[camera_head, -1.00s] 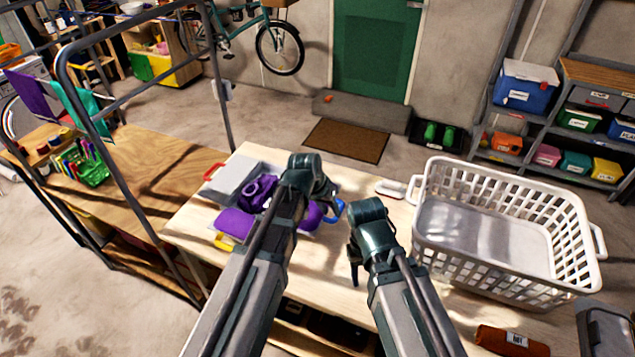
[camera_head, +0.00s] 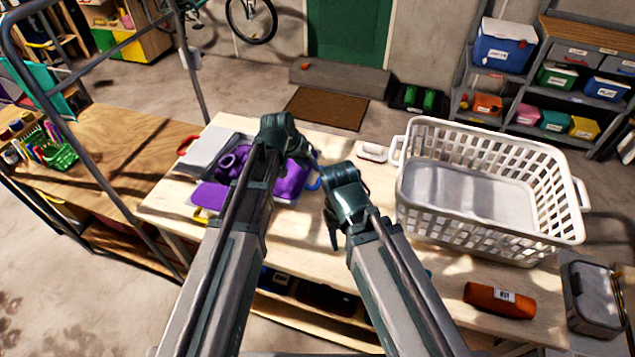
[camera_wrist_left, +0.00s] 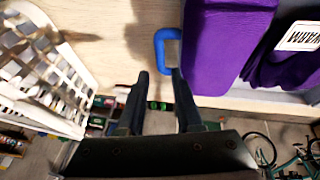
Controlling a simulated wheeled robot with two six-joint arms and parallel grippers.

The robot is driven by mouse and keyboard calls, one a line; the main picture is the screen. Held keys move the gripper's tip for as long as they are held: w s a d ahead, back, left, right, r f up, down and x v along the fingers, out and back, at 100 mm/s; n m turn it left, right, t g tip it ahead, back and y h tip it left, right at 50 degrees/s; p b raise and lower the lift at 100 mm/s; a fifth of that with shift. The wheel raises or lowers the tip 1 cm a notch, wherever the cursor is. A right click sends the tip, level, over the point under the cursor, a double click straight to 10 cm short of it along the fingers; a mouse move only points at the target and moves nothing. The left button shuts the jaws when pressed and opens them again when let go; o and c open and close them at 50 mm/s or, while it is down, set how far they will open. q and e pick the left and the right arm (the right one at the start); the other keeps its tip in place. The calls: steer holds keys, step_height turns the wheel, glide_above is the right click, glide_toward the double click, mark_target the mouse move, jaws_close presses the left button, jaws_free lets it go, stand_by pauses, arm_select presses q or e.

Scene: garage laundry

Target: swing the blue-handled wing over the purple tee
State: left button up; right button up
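The purple tee (camera_head: 292,179) lies spread over a folding board on the pale table, with a bunched part in the middle. The blue handle (camera_head: 314,184) of the wing sticks out at the board's right edge, and in the left wrist view the blue handle (camera_wrist_left: 165,48) lies just beyond the fingertips. The wing's panel is covered by purple cloth (camera_wrist_left: 225,45). My left gripper (camera_wrist_left: 160,75) is open, its fingers apart and pointing at the handle; contact is unclear. My right gripper (camera_head: 332,230) hangs over the table, right of the tee, with its finger gap unclear.
A white laundry basket (camera_head: 488,195) stands on the table's right part, with an orange roll (camera_head: 499,300) in front. The board's grey panel (camera_head: 208,150) with a red handle (camera_head: 187,144) is at left. A metal rail (camera_head: 60,110) rises at left.

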mark_target(319, 178)
arm_select(q)
steer(key=b+x, duration=0.6)
steer(key=x, duration=0.2)
steer(key=shift+w+d+f+b, duration=0.1)
steer(key=shift+w+f+b, duration=0.05)
steer(key=shift+f+b, duration=0.2)
arm_select(e)
step_height(319, 178, down, 8)
steer(key=shift+r, duration=0.1)
arm_select(q)
steer(key=shift+r, duration=0.1)
steer(key=shift+c, duration=0.2)
jaws_close()
